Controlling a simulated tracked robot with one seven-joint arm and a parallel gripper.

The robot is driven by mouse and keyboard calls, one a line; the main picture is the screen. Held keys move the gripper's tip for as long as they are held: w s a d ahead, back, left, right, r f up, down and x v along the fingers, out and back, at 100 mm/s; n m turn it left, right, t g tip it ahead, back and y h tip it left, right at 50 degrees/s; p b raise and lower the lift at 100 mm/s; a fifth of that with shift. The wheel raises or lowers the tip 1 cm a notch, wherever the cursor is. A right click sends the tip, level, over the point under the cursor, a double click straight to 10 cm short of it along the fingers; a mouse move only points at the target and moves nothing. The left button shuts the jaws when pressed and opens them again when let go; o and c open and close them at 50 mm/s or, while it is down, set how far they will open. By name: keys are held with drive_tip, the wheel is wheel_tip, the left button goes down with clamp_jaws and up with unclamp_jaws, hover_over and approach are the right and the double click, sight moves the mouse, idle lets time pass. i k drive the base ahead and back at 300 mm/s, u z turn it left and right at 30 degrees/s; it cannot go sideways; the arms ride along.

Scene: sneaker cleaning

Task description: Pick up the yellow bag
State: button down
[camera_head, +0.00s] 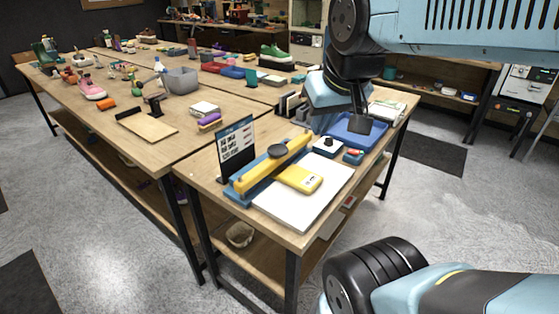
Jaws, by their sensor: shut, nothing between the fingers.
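A small yellow bag (300,178) lies flat on a white sheet or board (308,208) on the near wooden table (196,183). It sits against the right side of a long yellow-and-blue device (270,162) with a dark round knob. My gripper (358,123) hangs above the back right part of this table, over the blue tray area, up and to the right of the bag and apart from it. It looks shut and empty, with its dark fingers pointing down.
A standing sign (236,147) is left of the device. A grey bin (181,81) stands on the left table. The white board's front is clear.

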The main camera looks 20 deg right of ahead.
sight(303, 181)
drive_tip(key=z, duration=0.55)
drive_tip(key=k, duration=1.25)
drive_tip(key=u, duration=0.9)
drive_tip(key=i, duration=1)
drive_tip(key=u, duration=0.05)
